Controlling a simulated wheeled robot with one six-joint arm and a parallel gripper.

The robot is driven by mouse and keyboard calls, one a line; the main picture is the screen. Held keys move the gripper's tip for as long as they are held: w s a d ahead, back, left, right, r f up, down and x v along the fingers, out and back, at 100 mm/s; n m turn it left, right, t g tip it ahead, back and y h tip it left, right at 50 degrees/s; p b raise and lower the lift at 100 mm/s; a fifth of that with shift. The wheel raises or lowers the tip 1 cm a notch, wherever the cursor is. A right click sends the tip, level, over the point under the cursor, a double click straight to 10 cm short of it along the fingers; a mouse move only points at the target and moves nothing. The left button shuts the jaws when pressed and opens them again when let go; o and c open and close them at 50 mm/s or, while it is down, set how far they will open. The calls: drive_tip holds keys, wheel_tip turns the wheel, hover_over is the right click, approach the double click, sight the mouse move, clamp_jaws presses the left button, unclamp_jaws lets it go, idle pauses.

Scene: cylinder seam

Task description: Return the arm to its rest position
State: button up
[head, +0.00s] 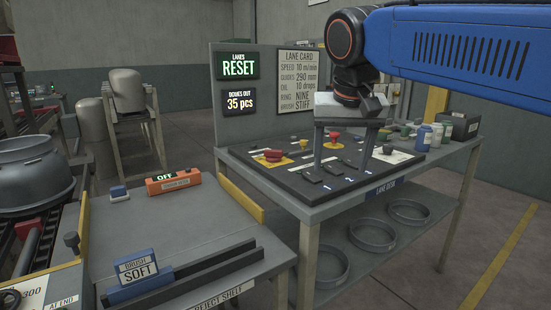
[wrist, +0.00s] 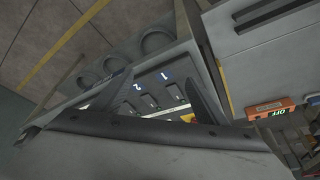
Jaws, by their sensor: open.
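My gripper (head: 342,167) hangs from my blue arm (head: 460,45) over the sloped dark control panel (head: 262,168) of the lane desk (head: 310,208). Its two fingers point down and stand well apart, with nothing between them. In the wrist view my gripper (wrist: 160,68) is also open, with panel keys marked 1 and 2 showing between and beyond the fingers. I cannot tell whether the fingertips touch the panel. The arm reaches in from the upper right.
A board with a RESET display (head: 238,66) and a lane card (head: 299,72) stands behind the panel. Red buttons (head: 333,137) and several bottles (head: 424,137) are near the gripper. The reject shelf (head: 150,225) holds a BRUSH SOFT block (head: 137,270) and an orange OFF box (head: 173,181).

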drive_tip(key=s+d+f, duration=0.5)
drive_tip(key=s+f, duration=0.1)
drive_tip(key=f, duration=0.3)
drive_tip(key=s+d+f, duration=0.5)
drive_tip(key=s+f, duration=0.1)
drive_tip(key=f, duration=0.3)
drive_tip(key=s+d+f+n, duration=0.1)
drive_tip(key=s+d+f, duration=0.4)
drive_tip(key=f, duration=0.4)
drive_tip(key=shift+s+t, duration=0.3)
drive_tip(key=shift+s, duration=0.45)
